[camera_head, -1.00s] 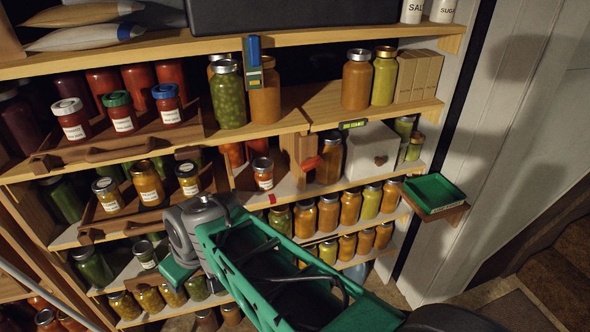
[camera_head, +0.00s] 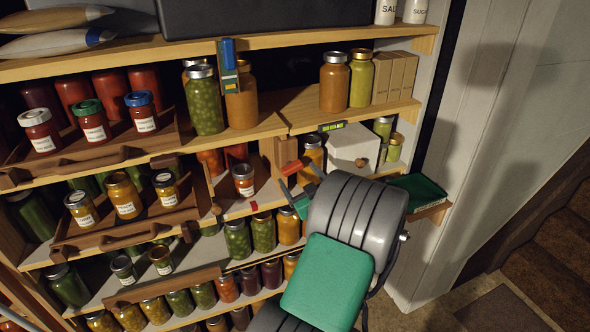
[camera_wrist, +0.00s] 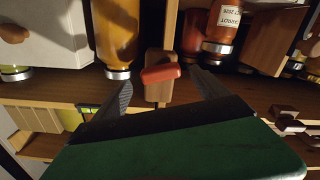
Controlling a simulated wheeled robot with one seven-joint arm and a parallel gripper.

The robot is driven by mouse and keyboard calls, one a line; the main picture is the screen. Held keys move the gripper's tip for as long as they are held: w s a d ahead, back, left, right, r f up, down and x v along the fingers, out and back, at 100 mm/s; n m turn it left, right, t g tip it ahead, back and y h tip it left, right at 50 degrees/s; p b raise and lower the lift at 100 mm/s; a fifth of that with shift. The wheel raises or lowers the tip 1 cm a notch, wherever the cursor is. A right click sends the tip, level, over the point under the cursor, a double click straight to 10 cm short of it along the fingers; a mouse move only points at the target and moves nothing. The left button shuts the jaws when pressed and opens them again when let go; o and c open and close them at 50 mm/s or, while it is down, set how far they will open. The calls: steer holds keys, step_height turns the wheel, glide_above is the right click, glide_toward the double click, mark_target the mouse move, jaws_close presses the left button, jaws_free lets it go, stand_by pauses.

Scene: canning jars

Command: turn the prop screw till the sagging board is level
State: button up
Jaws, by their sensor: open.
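The board (camera_head: 352,120) is the right-hand stretch of the jar shelf; at its left end it meets the neighbouring shelf with a small step. A small yellow-green spirit level (camera_head: 332,126) sits on its front edge; its bubble is too small to read. Under the joint stands the wooden prop (camera_head: 280,157) with the screw's red handle (camera_head: 291,167). The handle also shows in the wrist view (camera_wrist: 161,73), lying almost crosswise. My gripper (camera_head: 303,182) is open, its fingers pointing at the prop. In the wrist view the fingertips (camera_wrist: 160,80) lie either side of the handle; contact is not visible.
Beside the prop stand an orange jar (camera_head: 312,150) and a white box (camera_head: 352,148), with a labelled red jar (camera_head: 243,180) on the other side. Jars fill the shelves below. A green tray (camera_head: 419,188) sits at the right, partly behind my arm.

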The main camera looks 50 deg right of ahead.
mark_target(294, 171)
steer(key=x, duration=0.3)
steer(key=shift+w+d+p, duration=0.1)
steer(key=shift+w+p, duration=0.05)
steer(key=shift+p, duration=0.15)
steer(key=shift+c, duration=0.3)
steer(key=c, duration=1.3)
